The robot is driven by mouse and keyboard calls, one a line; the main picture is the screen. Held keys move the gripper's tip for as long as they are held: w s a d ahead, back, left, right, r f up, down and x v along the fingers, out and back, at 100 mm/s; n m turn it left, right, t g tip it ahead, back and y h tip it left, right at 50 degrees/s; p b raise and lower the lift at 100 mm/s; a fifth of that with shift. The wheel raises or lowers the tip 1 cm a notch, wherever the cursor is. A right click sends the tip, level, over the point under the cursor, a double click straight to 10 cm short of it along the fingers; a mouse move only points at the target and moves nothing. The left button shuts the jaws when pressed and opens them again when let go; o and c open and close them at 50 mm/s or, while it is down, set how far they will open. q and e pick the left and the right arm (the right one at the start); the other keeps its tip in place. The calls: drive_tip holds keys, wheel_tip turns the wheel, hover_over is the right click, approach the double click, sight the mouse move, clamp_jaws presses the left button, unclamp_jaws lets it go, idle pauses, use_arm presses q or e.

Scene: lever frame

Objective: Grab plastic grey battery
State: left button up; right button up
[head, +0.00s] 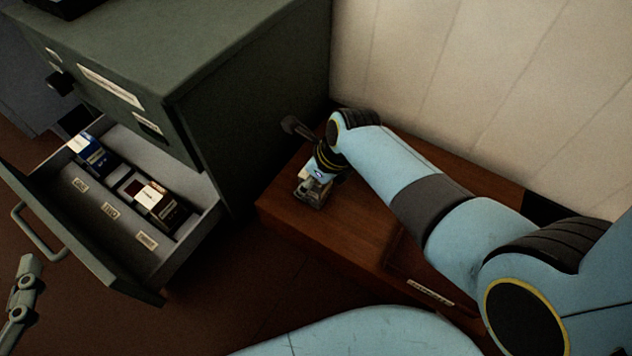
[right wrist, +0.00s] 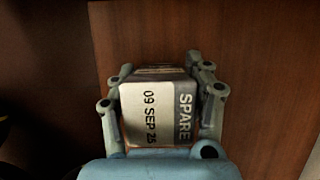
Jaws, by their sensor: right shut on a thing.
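My right gripper (head: 313,194) is low over the brown wooden surface beside the cabinet. In the right wrist view its fingers (right wrist: 158,66) are closed on both sides of a small block, the battery (right wrist: 152,112). The battery has a cream label reading "09 SEP 25" and a grey band reading "SPARE". In the head view the battery is mostly hidden by the gripper. I cannot tell whether it touches the wood. My left gripper (head: 24,288) shows only partly at the lower left edge, away from the battery; its jaw opening is unclear.
A green metal cabinet (head: 250,75) stands at the left with its drawer (head: 185,245) pulled out. In the drawer are a blue-and-white block (head: 92,152) and a dark block with a white label (head: 155,200). A pale panelled wall (head: 480,90) rises behind the wooden surface (head: 300,228).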

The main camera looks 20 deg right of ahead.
clamp_jaws()
